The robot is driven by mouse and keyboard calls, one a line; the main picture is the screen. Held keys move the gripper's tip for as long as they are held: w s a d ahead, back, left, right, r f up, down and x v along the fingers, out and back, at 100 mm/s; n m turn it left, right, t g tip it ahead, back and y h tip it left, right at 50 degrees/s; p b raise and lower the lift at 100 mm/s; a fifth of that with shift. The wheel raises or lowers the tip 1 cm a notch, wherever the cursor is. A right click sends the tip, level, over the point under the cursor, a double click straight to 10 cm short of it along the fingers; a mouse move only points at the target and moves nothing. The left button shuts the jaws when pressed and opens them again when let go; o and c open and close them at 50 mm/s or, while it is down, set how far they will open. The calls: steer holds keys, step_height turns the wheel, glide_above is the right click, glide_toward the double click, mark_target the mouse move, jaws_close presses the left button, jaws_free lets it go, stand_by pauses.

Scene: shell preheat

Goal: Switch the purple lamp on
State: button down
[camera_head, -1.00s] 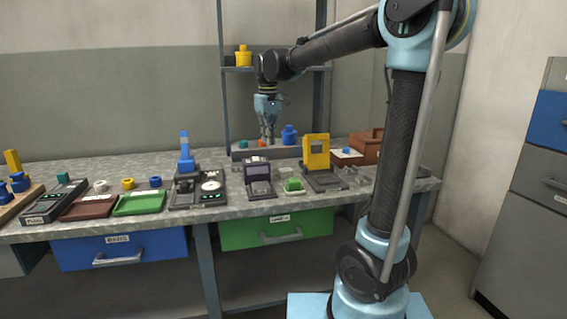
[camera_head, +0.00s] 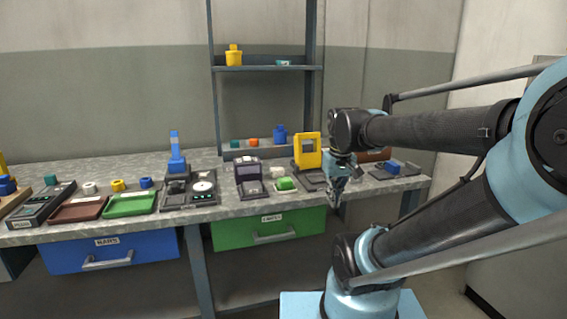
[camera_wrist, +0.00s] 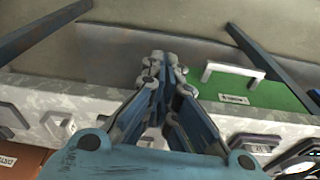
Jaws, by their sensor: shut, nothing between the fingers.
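No thing in view is plainly a purple lamp. A small dark upright device with a purplish top (camera_head: 247,172) stands near the bench's front edge, left of my gripper; I cannot tell whether it is the lamp or whether it is lit. My gripper (camera_head: 337,201) hangs at the front edge of the bench, right of that device and in front of the yellow frame (camera_head: 307,152). It points down and is empty. In the wrist view its fingers (camera_wrist: 162,62) are together at the tips, with nothing between them.
A green drawer (camera_head: 268,229) and a blue drawer (camera_head: 112,250) are below. A shelf (camera_head: 267,68) stands behind.

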steer(key=s+d+f+m, duration=0.2)
steer(key=s+d+f, duration=0.1)
steer(key=s+f, duration=0.3)
step_height(320, 180, down, 2)
steer(key=shift+s+d+f, duration=0.25)
steer(key=shift+s+d, duration=0.05)
steer(key=shift+s, duration=0.05)
steer(key=w+a+r+n, duration=0.1)
steer(key=w+a+r, duration=0.5)
steer(key=w+r, duration=0.4)
steer(key=w+a+r+n, duration=0.1)
steer(key=w+a+r, duration=0.6)
steer(key=r, duration=0.4)
steer(key=w+a+r, duration=0.3)
steer(key=w+a, duration=0.1)
steer(key=a, duration=0.2)
steer(key=w+a+r+g, duration=0.1)
steer(key=w+a+r, duration=0.2)
steer(key=a, duration=0.4)
steer(key=w+a+r+n, duration=0.1)
steer(key=w+a+r, duration=0.2)
steer(key=w+a, duration=0.2)
steer(key=shift+w+a+g, duration=0.35)
steer(key=shift+a+g, duration=0.05)
steer(key=shift+a, duration=0.4)
